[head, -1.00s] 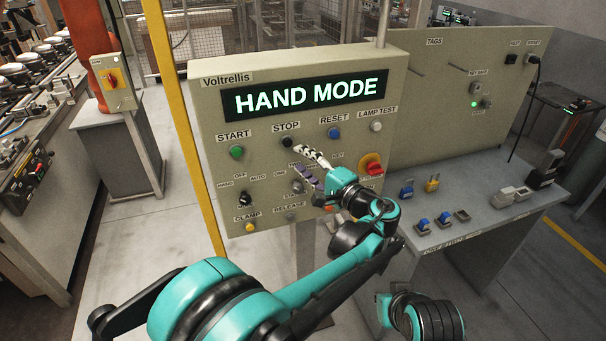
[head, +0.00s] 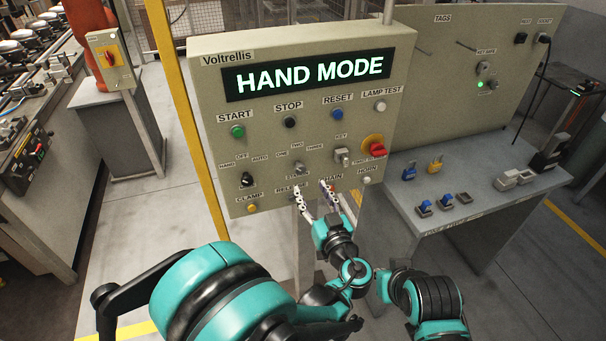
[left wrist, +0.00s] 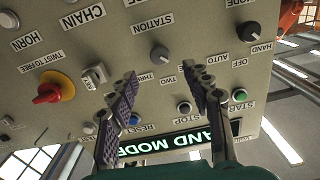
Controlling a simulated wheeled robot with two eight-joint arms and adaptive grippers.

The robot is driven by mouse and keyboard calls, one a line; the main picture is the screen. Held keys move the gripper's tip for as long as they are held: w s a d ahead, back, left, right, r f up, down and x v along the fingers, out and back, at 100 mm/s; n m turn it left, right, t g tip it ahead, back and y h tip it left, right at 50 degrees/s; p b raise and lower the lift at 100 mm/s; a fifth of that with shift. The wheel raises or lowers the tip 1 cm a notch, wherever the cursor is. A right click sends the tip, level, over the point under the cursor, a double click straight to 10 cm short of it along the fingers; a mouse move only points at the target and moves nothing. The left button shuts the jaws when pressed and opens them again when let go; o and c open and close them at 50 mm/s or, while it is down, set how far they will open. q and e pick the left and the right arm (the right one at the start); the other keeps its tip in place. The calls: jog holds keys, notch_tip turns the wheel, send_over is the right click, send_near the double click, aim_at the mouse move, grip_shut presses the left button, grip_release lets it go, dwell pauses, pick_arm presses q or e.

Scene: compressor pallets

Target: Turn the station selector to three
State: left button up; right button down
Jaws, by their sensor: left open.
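The station selector (head: 299,168) is a small knob on the grey control panel (head: 222,160), below the labels one, two and three. In the left wrist view the station knob (left wrist: 160,54) appears upside down, dark and round, beside its "STATION" label. Which number it points to I cannot tell. My left gripper (head: 313,192) is open and empty, its two fingers pointing up at the panel's lower edge, just below the knob. In the left wrist view the gripper's fingers (left wrist: 162,76) stand on either side of the knob's column, apart from it. My right gripper does not show.
The panel display (head: 308,76) reads "HAND MODE". Near the selector are the mode knob (head: 246,179), a key switch (head: 341,156), the red twist knob (head: 377,148) and the clamp button (head: 252,208). A grey bench (head: 480,207) with padlocks stands right.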

aim_at(301, 171)
pick_arm(q)
jog(key=shift+n, duration=0.3)
jog(key=b+x, duration=0.1)
jog(key=x, duration=0.6)
jog(key=shift+w+f, duration=0.1)
jog(key=shift+w, duration=0.15)
grip_shut()
